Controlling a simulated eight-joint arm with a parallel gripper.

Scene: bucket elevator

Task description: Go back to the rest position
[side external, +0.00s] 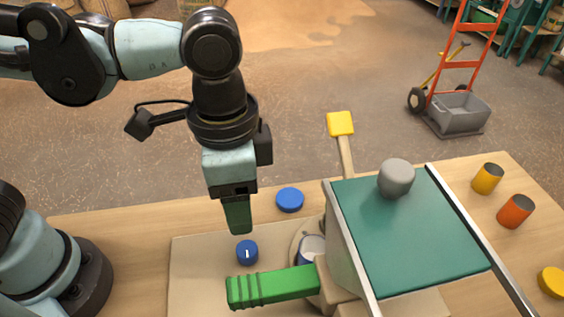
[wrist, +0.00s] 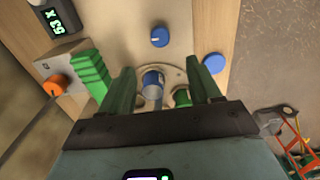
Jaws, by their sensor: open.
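My gripper (side external: 238,228) points down above the work surface, near the blue knob (side external: 247,252) and left of the teal-topped machine (side external: 410,235). In the wrist view my gripper (wrist: 160,68) has its two green fingers spread apart, with nothing held between them. A blue cup (wrist: 152,79) shows beyond the gap between the fingers, on a round plate; in the side view the cup (side external: 311,247) is partly hidden by the machine. The machine's green handle (side external: 275,287) sticks out to the left below my gripper. The blue knob (wrist: 160,36) also shows in the wrist view.
A blue disc (side external: 290,200) lies right of my gripper. A lever with a yellow end (side external: 340,123) rises behind the machine. Yellow (side external: 487,178) and orange (side external: 515,211) cups stand at the right. The wrist view shows an orange knob (wrist: 53,88). Open air lies left of my gripper.

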